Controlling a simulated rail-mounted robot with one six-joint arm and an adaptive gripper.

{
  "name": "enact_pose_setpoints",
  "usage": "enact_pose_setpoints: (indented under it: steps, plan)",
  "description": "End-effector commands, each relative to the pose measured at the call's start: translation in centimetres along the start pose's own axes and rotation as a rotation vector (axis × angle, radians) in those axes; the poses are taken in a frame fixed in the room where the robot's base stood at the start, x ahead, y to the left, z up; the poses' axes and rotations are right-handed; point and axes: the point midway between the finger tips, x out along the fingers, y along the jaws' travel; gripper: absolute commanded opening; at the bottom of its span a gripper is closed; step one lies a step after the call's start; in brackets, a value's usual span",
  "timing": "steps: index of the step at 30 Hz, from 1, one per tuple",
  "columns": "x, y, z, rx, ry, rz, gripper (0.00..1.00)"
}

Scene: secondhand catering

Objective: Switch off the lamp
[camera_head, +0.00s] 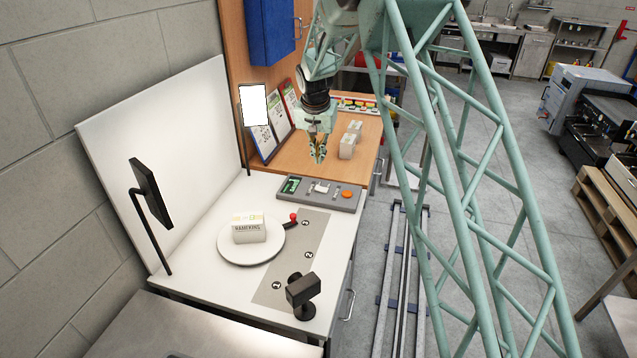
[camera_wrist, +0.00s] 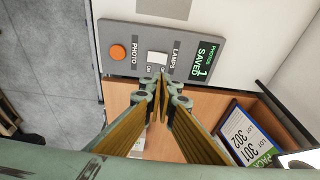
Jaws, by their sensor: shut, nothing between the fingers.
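A lamp panel (camera_head: 253,105) on a black stand glows white at the back of the white table. A second black lamp panel (camera_head: 152,193) stands at the left; its face is turned away. The grey control box (camera_head: 335,202) lies at the table's far edge. In the wrist view, the box (camera_wrist: 118,62) has a white rocker switch (camera_wrist: 158,58) marked LAMPS, an orange PHOTO button (camera_wrist: 117,52) and a green display (camera_wrist: 203,60) reading 1 saved. My gripper (camera_head: 319,161) is shut and empty, above the area by the box. Its fingertips (camera_wrist: 157,75) appear just below the switch in the wrist view.
A white ramekins box (camera_head: 249,228) sits on a round turntable (camera_head: 225,252). A camera (camera_head: 303,291) stands in front, and a red-knobbed lever (camera_head: 293,217) is beside the turntable. Beyond, a wooden counter (camera_head: 367,151) holds white boxes (camera_head: 348,146) and framed lot cards (camera_head: 265,141).

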Motion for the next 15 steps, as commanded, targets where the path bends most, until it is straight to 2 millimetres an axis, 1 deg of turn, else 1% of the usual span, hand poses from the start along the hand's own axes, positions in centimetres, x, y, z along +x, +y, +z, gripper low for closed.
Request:
enact_pose_setpoints:
  steps: [8, 15]
  plan:
    - [0.2, 0.0, 0.0, 0.0, 0.0, 0.0, 0.0]
    - [1.4, 0.0, 0.0, 0.0, 0.0, 0.0, 0.0]
